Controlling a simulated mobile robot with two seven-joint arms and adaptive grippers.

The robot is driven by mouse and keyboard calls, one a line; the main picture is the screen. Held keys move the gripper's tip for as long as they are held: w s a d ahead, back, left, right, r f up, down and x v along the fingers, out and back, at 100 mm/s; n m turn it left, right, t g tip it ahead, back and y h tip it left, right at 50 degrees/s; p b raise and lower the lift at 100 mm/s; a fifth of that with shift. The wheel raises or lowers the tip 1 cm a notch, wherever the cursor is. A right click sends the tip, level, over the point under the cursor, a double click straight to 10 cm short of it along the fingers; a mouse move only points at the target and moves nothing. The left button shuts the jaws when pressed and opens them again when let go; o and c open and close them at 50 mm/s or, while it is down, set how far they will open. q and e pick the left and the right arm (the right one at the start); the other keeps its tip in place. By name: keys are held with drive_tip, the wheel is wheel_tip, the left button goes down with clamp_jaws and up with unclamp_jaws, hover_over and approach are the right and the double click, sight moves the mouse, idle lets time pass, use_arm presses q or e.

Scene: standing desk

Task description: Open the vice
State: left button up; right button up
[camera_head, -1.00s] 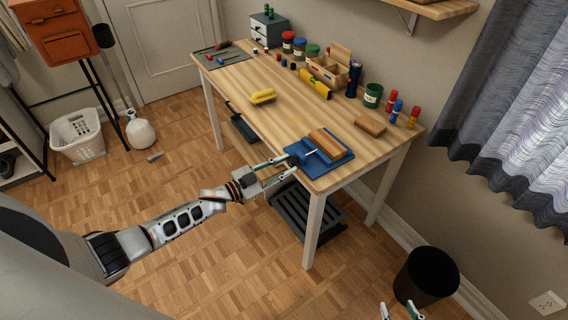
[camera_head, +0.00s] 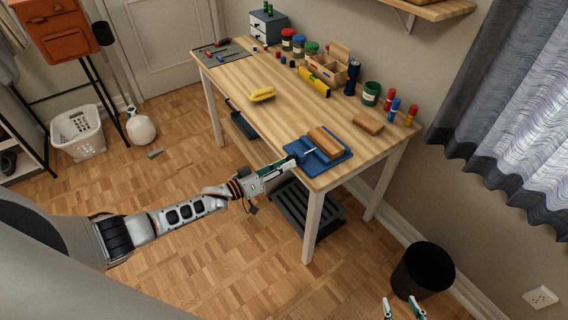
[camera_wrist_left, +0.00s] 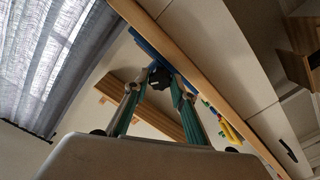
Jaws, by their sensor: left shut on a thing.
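The blue vice (camera_head: 336,163) sits at the desk's front right corner, with a wooden block (camera_head: 325,142) on it and a pale metal rod at its left. My left gripper (camera_head: 292,162) reaches the vice's front at the desk edge. In the left wrist view, its green fingers (camera_wrist_left: 160,88) are closed around the vice's black handle knob (camera_wrist_left: 158,77). The blue edge of the vice (camera_wrist_left: 148,48) shows beyond the knob. In the head view the knob is mostly hidden by the fingers. My right gripper (camera_head: 404,309) is at the bottom edge, fingers apart and empty.
A loose wooden block (camera_head: 368,123) lies right of the vice. A yellow brush (camera_head: 262,94), a yellow level (camera_head: 314,82), jars and a wooden organizer stand farther back. A black bin (camera_head: 422,272) stands on the floor.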

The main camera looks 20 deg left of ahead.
use_arm(q)
drive_tip(key=n, duration=0.4)
drive_tip(key=shift+n, duration=0.3)
idle(0.3)
drive_tip(key=o, duration=1.1)
drive_tip(key=v, duration=1.2)
